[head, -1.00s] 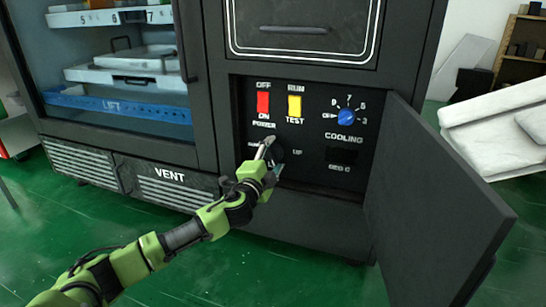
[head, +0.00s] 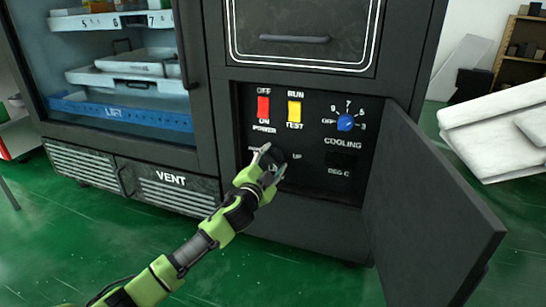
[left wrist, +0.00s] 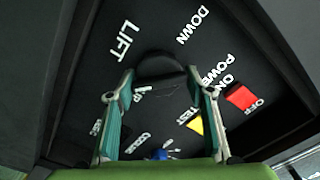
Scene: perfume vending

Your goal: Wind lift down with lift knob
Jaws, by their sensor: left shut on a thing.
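The black lift knob (left wrist: 160,68) is on the dark control panel, between the LIFT and DOWN lettering in the left wrist view. My left gripper (head: 271,162) is at the panel below the power switch, its fingers on either side of the knob. In the left wrist view the tips of the left gripper (left wrist: 160,77) are shut on the knob, one at each side. In the head view the gripper hides much of the knob and the lettering to its left; UP shows to its right. The blue lift (head: 120,112) sits low behind the glass. My right gripper is not in view.
Above the knob are a red power switch (head: 263,107) and a yellow run/test switch (head: 294,112). A blue cooling dial (head: 345,123) is to the right. The open panel door (head: 430,210) stands out at the right. Green floor in front is clear.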

